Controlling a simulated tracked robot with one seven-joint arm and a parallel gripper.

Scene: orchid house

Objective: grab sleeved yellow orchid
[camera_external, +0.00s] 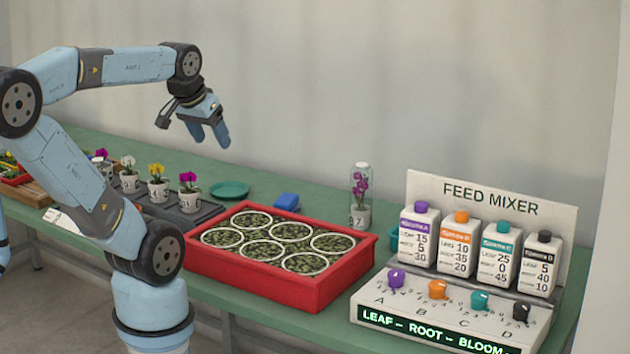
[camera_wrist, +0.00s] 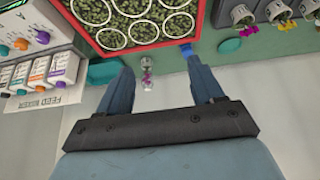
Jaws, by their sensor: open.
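A small potted orchid with yellow flowers (camera_external: 157,182) stands in a white pot in the dark tray at left; no sleeve shows around it. Its yellow bloom shows at the right of the wrist view (camera_wrist: 287,25). The orchid in a clear sleeve (camera_external: 360,196) has magenta flowers and a white pot marked 7. It stands alone behind the red crate and shows between my fingers in the wrist view (camera_wrist: 147,72), well beyond them. My gripper (camera_external: 211,141) is open, empty and high above the bench, pointing down. Its fingers also show in the wrist view (camera_wrist: 160,68).
A red crate (camera_external: 255,291) with several round plant cells fills the middle bench. The feed mixer (camera_external: 480,255) with bottles and knobs stands at right. A teal saucer (camera_external: 230,190), a blue block (camera_external: 286,201) and other potted orchids (camera_external: 189,192) are nearby.

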